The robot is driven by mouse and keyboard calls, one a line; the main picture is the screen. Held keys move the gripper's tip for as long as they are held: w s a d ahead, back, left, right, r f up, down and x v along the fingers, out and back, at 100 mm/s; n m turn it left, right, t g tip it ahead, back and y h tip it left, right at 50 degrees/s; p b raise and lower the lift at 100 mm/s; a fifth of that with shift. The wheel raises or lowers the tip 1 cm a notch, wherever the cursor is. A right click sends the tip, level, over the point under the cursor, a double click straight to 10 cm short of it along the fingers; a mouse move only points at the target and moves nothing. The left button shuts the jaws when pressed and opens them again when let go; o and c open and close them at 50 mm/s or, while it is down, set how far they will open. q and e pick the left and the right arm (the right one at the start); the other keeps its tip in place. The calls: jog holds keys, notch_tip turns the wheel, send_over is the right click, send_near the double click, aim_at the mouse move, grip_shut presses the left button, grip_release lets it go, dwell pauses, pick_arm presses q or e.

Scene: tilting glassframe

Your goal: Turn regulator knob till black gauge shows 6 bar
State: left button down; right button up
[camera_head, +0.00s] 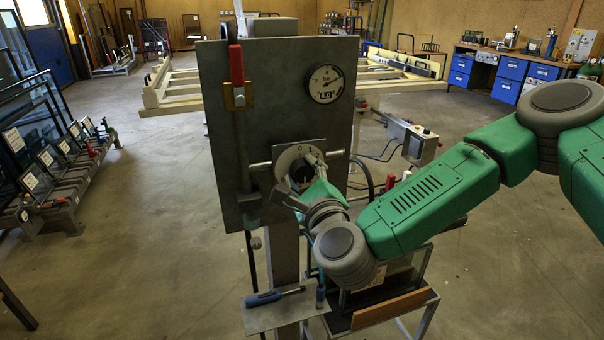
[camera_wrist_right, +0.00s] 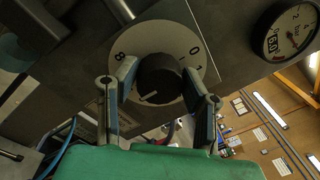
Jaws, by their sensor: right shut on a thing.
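The black regulator knob (camera_wrist_right: 160,78) sits on a pale round dial plate (camera_wrist_right: 188,42) with numbers, on the grey panel (camera_head: 285,60). My right gripper (camera_wrist_right: 160,88) has one finger on each side of the knob and is shut on it. In the head view my right gripper (camera_head: 300,180) reaches the dial from the right and hides most of the knob. The gauge also shows in the wrist view (camera_wrist_right: 286,28). My left gripper is not in view.
A red-handled lever (camera_head: 237,68) stands on the panel's left side. A small shelf (camera_head: 285,312) below holds a blue-handled screwdriver (camera_head: 272,297). A valve box (camera_head: 412,140) stands right of the panel.

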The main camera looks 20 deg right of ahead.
jog(key=o, duration=1.1)
jog(key=shift+s+f, duration=0.1)
jog(key=shift+f, duration=0.3)
jog(key=shift+o, duration=0.2)
jog(key=shift+r, duration=0.1)
jog(key=shift+d, duration=0.1)
jog(key=shift+r, duration=0.1)
jog(key=s, duration=1.1)
jog(key=shift+s+f, duration=0.35)
jog(key=shift+f, duration=0.1)
